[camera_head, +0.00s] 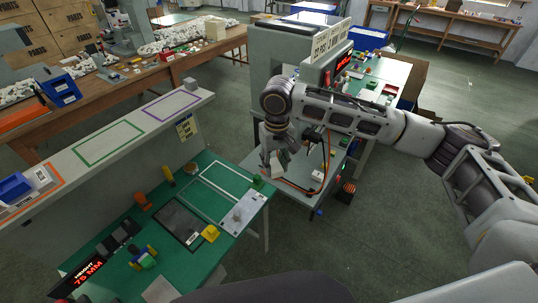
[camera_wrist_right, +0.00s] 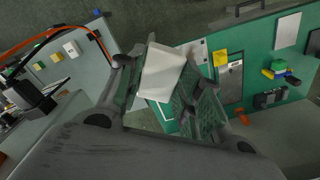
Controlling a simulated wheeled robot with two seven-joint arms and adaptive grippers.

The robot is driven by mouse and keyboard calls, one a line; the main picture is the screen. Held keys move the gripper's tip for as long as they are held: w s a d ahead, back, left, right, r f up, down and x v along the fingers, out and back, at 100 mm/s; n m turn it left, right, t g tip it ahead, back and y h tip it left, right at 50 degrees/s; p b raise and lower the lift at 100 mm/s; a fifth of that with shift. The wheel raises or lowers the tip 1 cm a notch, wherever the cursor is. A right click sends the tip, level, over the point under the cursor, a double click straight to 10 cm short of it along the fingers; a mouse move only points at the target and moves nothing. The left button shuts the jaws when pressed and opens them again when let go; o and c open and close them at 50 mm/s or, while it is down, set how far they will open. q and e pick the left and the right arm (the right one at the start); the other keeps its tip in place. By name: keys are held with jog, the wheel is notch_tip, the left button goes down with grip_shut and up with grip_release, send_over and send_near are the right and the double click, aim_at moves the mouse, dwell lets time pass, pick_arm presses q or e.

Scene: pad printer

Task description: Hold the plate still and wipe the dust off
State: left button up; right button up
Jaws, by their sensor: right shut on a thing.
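The white piece (camera_wrist_right: 162,73) also shows between the fingers in the right wrist view. A dark grey plate (camera_head: 180,221) lies on the green bench top, below and left of my right gripper and apart from it. The plate (camera_wrist_right: 231,82) is partly visible beyond the fingers in the wrist view. Dust on it is too small to tell. My left gripper is not in view.
A yellow block (camera_head: 210,233) sits at the plate's near right corner, beside a light grey panel (camera_head: 244,213). Orange and yellow items stand behind the plate. A raised shelf (camera_head: 120,140) runs along the bench's back. A grey machine (camera_head: 270,60) stands beyond my right arm.

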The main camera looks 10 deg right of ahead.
jog(key=w+d+f+m+p, duration=0.1)
jog(key=w+d+f+p, duration=0.1)
jog(key=w+d+f, duration=0.5)
jog(key=d+f, duration=0.1)
jog(key=d, duration=0.2)
jog(key=shift+w+d+m, duration=0.4)
jog(key=shift+f, duration=0.25)
